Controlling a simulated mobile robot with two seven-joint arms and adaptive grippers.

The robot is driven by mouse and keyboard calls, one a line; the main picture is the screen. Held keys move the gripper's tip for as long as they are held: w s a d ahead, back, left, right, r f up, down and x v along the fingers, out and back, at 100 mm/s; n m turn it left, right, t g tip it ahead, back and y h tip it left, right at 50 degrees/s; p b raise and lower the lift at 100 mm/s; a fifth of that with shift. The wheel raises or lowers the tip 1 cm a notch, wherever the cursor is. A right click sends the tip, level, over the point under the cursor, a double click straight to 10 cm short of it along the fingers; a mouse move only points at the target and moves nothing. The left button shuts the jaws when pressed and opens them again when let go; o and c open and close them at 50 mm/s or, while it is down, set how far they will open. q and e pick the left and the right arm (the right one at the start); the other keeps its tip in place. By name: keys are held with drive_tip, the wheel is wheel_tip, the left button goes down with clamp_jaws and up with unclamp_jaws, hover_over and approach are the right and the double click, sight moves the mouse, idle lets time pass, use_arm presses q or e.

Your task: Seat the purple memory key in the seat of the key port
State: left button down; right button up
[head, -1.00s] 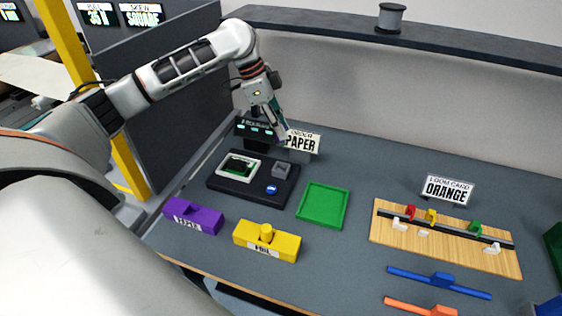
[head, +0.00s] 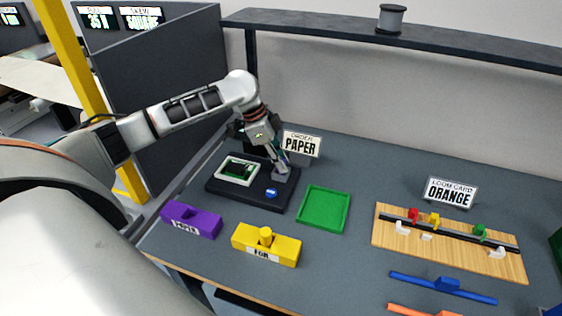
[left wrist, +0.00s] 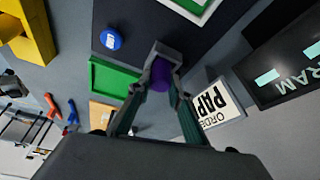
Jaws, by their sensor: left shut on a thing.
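My left gripper (head: 284,167) is at the grey key port (head: 280,177) on the right side of the black board. In the left wrist view its two fingers (left wrist: 162,84) are shut on the purple memory key (left wrist: 160,76). The key's far end is against or inside the grey port (left wrist: 166,50); I cannot tell how deep it sits. In the head view the fingers hide the key. My right gripper is not in view.
The black board (head: 225,192) also bears a framed green chip (head: 239,170) and a blue button (head: 271,193). An order sign (head: 302,143) stands just behind. A green tray (head: 324,209), purple block (head: 190,219) and yellow block (head: 266,245) lie nearby.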

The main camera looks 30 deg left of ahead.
use_arm(q)
drive_tip(key=c, duration=1.8)
unclamp_jaws()
drive_tip(key=shift+f, duration=0.1)
drive_tip(key=shift+c, duration=0.2)
drive_tip(key=p+v, duration=0.1)
drive_tip(key=v, duration=1.1)
drive_tip(key=shift+p, duration=0.35)
drive_tip(key=shift+s, duration=0.1)
